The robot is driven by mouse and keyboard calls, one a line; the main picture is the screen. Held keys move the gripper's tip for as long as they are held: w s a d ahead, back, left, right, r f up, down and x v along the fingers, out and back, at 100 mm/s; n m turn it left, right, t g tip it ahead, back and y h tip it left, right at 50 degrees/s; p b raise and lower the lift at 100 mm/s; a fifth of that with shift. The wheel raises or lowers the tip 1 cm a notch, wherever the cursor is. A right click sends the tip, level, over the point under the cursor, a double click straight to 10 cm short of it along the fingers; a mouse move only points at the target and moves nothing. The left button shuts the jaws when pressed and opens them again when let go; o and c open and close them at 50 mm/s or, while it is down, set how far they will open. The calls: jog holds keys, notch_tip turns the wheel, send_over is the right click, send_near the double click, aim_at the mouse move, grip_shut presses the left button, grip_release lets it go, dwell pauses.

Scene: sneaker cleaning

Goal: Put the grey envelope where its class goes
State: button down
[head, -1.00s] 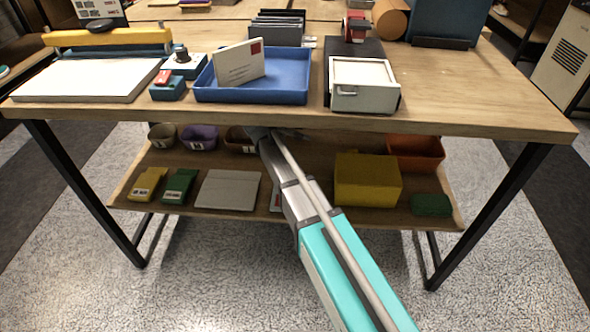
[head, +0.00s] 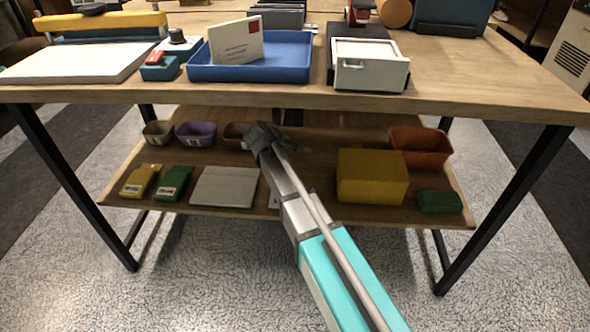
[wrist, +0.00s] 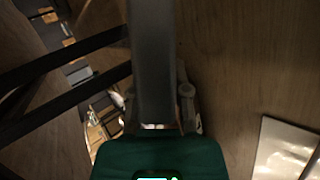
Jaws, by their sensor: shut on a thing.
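My gripper (head: 262,136) is at the lower shelf, below the table top's front edge, just right of the brown bowl (head: 236,134). In the wrist view a long dark grey piece (wrist: 153,60) stands out from between the fingers. It looks like the grey envelope seen nearly edge-on, and my gripper is shut on it. Its face and any marking are hidden. On the lower shelf (head: 300,195), an olive bowl (head: 158,132) and a purple bowl (head: 195,133) stand left of the brown one. An orange bin (head: 420,146) stands at the right.
A yellow box (head: 372,177), a green block (head: 439,202), a white slab (head: 225,187) and two small boxes (head: 140,181) lie on the shelf. Above, a blue tray (head: 250,73) holds a white envelope (head: 236,43). The table top (head: 455,75) overhangs the shelf closely.

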jog(key=shift+f+b, duration=0.55)
jog(key=shift+f, duration=0.25)
jog(key=c, duration=0.8)
grip_release()
jog(key=shift+o, duration=0.2)
jog(key=shift+p+v, duration=1.25)
jog(key=shift+v, duration=0.55)
jog(key=shift+p+v, duration=1.35)
jog(key=shift+v, duration=0.85)
